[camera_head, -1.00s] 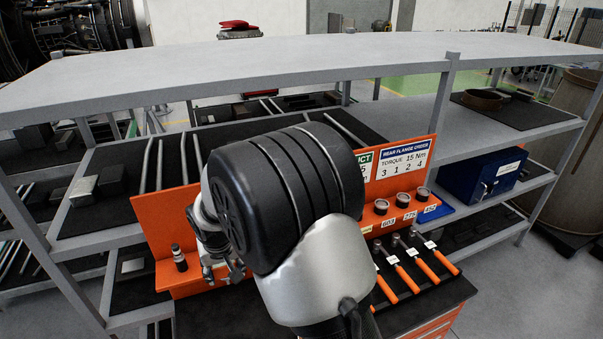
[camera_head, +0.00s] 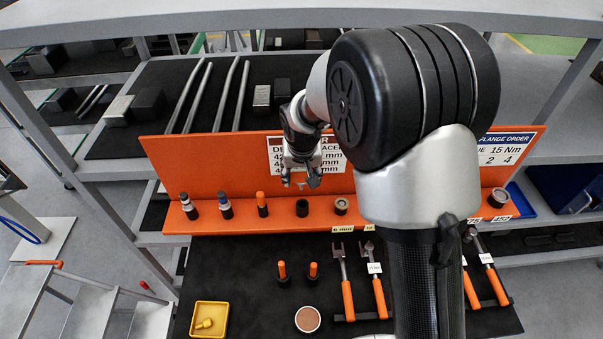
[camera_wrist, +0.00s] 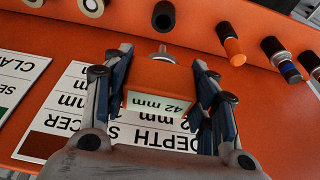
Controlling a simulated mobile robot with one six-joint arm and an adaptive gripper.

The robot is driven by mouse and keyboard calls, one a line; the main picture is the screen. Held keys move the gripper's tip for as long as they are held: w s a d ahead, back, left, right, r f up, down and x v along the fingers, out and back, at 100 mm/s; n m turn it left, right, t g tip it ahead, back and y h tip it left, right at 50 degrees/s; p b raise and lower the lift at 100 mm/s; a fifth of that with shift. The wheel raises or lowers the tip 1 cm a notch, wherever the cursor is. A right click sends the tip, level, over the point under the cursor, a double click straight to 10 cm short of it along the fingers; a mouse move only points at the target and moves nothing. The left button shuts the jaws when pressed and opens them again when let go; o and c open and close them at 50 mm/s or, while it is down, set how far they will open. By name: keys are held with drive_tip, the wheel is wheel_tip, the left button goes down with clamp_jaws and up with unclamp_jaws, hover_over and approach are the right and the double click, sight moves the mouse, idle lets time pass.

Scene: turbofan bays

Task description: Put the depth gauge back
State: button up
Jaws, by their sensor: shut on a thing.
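The depth gauge (camera_wrist: 160,77) is an orange block with a silver tip and a white "42 mm" label. In the wrist view it sits between the two fingers of my gripper (camera_wrist: 163,62), which is shut on it. In the head view my gripper (camera_head: 302,182) hangs in front of the orange back panel (camera_head: 215,165), above its ledge. The gauge cannot be made out against the orange there. A depth spacer sign (camera_head: 332,156) is on the panel behind my gripper, partly covered by my arm.
Along the ledge stand two dark plugs with coloured bands, an orange-topped plug (camera_head: 262,204), a black socket (camera_head: 302,208) and a ring (camera_head: 341,206). Below, the dark bench top holds two orange-handled pieces, a yellow tray (camera_head: 222,330), a round brown-topped piece (camera_head: 308,319) and several orange-handled tools (camera_head: 347,298).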

drive_tip(key=shift+d, duration=0.15)
drive_tip(key=shift+f+b, duration=0.15)
drive_tip(key=shift+b, duration=0.25)
wheel_tip(320, 180, down, 5)
drive_tip(key=b, duration=0.4)
drive_tip(key=shift+b, duration=0.4)
drive_tip(key=shift+b, duration=0.3)
drive_tip(key=shift+f+b, duration=2.4)
drive_tip(key=shift+f, duration=0.5)
idle(1.7)
drive_tip(key=o, duration=1.2)
drive_tip(key=shift+o, duration=0.2)
